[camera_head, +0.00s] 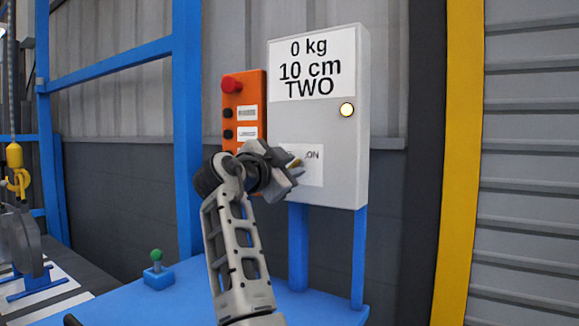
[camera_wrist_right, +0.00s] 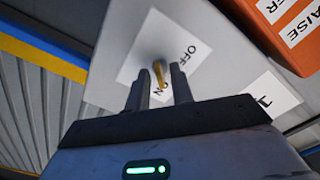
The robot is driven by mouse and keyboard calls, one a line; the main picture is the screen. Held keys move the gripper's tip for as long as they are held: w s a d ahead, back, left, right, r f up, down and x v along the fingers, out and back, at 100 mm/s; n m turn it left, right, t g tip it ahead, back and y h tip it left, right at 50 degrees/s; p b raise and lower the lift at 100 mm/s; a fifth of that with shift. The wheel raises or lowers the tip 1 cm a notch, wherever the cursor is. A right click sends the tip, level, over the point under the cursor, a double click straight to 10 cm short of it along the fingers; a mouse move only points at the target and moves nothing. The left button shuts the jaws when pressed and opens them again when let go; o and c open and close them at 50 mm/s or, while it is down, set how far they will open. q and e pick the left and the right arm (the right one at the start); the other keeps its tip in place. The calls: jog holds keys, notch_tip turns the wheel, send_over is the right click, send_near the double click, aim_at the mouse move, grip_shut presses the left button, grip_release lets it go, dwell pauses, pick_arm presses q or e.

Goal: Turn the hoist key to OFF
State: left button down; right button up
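The hoist key (camera_wrist_right: 159,75) is a small brass-yellow key on a white OFF/ON label (camera_wrist_right: 187,47) on the grey control box. In the head view a bit of the key (camera_head: 296,162) shows at the fingertips, and "ON" is readable on the label (camera_head: 313,170); my gripper hides the rest. My right gripper (camera_head: 294,171) is at the label. In the wrist view its two fingers (camera_wrist_right: 160,84) are apart, one on each side of the key, with gaps visible. Which mark the key points at is hard to tell. My left gripper is out of view.
The grey control box (camera_head: 358,160) reads "0 kg 10 cm TWO" and has a lit round lamp (camera_head: 347,109). An orange pendant (camera_head: 245,88) with a red button hangs close at its left. A green-knobbed lever (camera_head: 157,268) stands on the blue bench (camera_head: 190,300). A yellow hook (camera_head: 18,180) hangs far left.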

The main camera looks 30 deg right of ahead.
grip_shut()
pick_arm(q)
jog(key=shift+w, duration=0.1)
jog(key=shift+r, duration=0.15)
